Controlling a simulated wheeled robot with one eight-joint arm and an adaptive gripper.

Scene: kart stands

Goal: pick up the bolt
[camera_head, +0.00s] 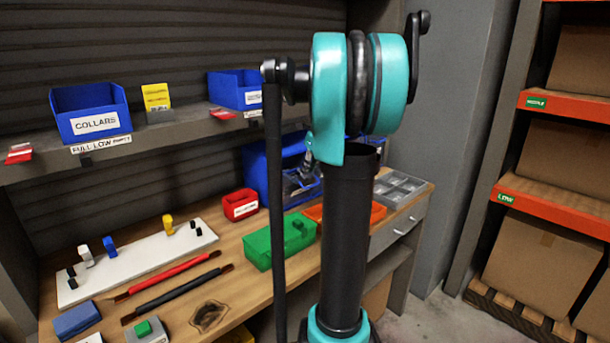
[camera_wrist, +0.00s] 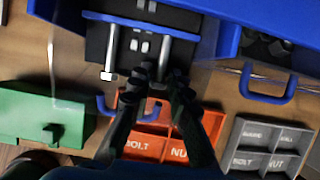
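In the wrist view, two silver bolts lie side by side over the dark inside of a blue bin (camera_wrist: 205,50). The left bolt (camera_wrist: 110,48) stands apart from my fingers. The right bolt (camera_wrist: 163,58) lies between the black fingertips of my gripper (camera_wrist: 158,80), its head low between them. The fingers are apart, with narrow gaps beside this bolt; contact is not clear. Smaller pale pieces show behind the bolts. In the head view, my gripper (camera_head: 306,168) is small at the blue bin's front (camera_head: 277,160), partly hidden by my arm.
A green box (camera_head: 280,240) and an orange tray (camera_wrist: 140,140) labelled BOLT and NUT stand near the bin. A grey divided tray (camera_head: 400,188) is to the right. A shelf (camera_head: 165,130) with blue bins runs above the bench.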

